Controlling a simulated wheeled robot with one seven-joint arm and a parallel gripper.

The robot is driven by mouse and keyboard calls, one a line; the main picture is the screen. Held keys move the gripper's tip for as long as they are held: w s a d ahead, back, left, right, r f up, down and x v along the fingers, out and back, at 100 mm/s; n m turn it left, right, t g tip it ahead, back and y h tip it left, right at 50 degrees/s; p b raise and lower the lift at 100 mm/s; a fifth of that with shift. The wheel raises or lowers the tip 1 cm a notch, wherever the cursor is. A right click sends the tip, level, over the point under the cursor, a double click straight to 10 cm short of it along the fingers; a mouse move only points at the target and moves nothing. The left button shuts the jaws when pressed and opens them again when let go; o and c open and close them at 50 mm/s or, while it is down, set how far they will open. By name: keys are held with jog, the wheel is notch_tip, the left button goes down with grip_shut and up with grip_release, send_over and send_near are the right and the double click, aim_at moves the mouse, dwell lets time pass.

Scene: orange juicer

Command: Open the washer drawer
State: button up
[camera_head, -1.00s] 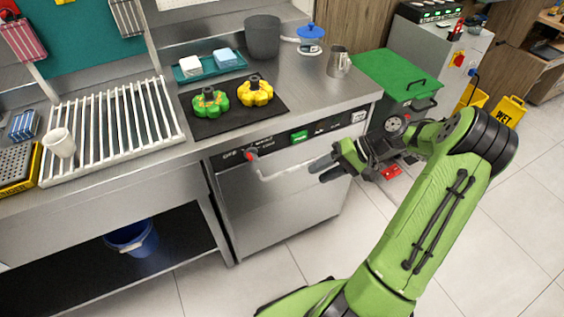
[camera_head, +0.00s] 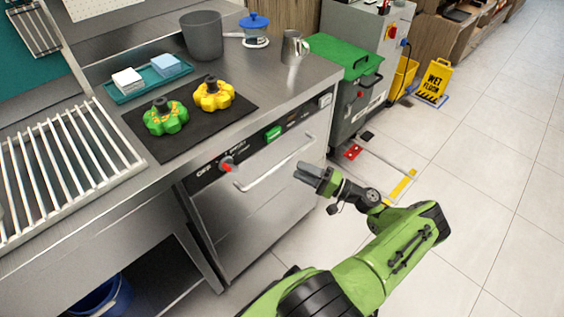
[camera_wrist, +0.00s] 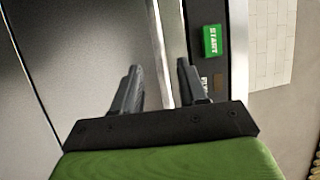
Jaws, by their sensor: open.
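The washer drawer (camera_head: 250,212) is a shut stainless steel front under the counter. Its long light bar handle (camera_head: 272,166) runs across the top, below the control panel. My gripper (camera_head: 303,170) is in front of the handle's right part in the head view, with fingers pointing toward the washer. In the wrist view my gripper (camera_wrist: 158,78) is open and holds nothing. A bright bar, seemingly the handle (camera_wrist: 171,40), runs upright in that picture between the lines of the two fingers. I cannot tell whether the fingertips touch it.
A red knob (camera_head: 227,164) and green start button (camera_head: 273,133) are on the panel; the button also shows in the wrist view (camera_wrist: 212,40). A grey bin with a green lid (camera_head: 340,52) stands right of the washer.

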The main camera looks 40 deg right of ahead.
aim_at(283, 161)
jog(key=x, duration=0.7)
jog(key=shift+b, duration=0.3)
jog(key=shift+c, duration=0.3)
grip_shut()
